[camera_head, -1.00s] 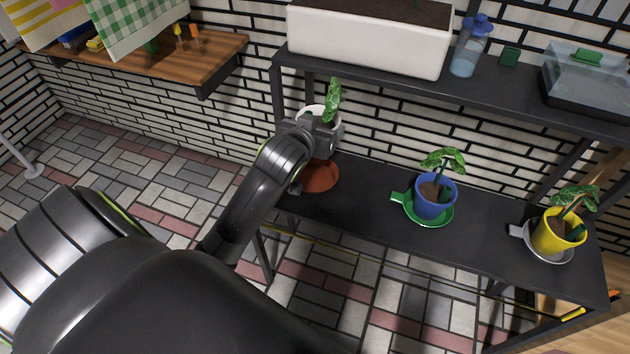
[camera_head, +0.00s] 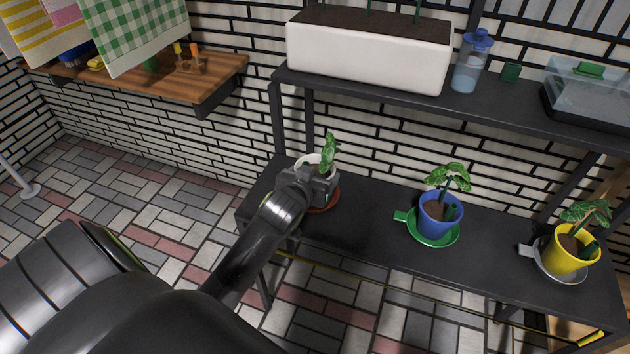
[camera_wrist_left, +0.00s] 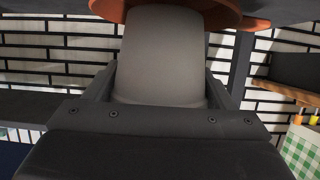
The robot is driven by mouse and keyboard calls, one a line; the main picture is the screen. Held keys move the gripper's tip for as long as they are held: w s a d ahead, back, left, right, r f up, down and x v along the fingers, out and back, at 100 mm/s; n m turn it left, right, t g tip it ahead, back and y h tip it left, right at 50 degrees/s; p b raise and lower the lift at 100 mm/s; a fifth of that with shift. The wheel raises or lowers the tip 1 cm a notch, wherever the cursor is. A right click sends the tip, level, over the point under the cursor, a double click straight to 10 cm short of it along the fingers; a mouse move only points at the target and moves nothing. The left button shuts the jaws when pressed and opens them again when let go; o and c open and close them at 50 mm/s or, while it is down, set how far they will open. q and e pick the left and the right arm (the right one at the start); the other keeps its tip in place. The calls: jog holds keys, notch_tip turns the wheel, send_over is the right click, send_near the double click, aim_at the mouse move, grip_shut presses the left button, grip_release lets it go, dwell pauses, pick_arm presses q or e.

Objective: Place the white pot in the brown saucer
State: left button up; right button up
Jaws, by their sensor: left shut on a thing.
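The white pot (camera_head: 303,162) with a leafy plant is upright at the left end of the black lower shelf. My left gripper (camera_head: 314,184) is shut on its side and hides most of it. The wrist view, upside down, shows the pot (camera_wrist_left: 160,60) between the two fingers of my left gripper (camera_wrist_left: 160,95). The brown saucer (camera_head: 330,200) is on the shelf under the pot, partly hidden by the gripper. In the wrist view the pot's base is at the saucer (camera_wrist_left: 225,12); I cannot tell whether it touches. My right gripper is not in view.
A blue pot (camera_head: 438,215) in a green saucer (camera_head: 432,239) and a yellow pot (camera_head: 563,251) in a grey saucer stand farther right. The upper shelf (camera_head: 395,92) overhangs behind, with a white planter (camera_head: 365,55). The shelf between the brown and green saucers is clear.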

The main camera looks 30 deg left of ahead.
pick_arm(q)
jog(key=shift+f, duration=0.6)
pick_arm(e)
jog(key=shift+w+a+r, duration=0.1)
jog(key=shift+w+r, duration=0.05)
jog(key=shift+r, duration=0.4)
pick_arm(q)
jog(key=shift+f, duration=0.1)
jog(key=o, duration=1.4)
jog(key=shift+f, duration=0.1)
jog(key=shift+c, duration=0.2)
jog(key=shift+r, duration=0.2)
jog(key=shift+s+d+r, duration=0.15)
jog(key=shift+s, duration=0.25)
jog(key=p+v, duration=0.1)
jog(key=v, duration=1)
jog(key=shift+p, duration=0.4)
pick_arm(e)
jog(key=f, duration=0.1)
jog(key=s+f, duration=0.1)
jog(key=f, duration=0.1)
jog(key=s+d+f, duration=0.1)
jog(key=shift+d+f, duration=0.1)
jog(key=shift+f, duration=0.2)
pick_arm(q)
jog(key=shift+s, duration=0.1)
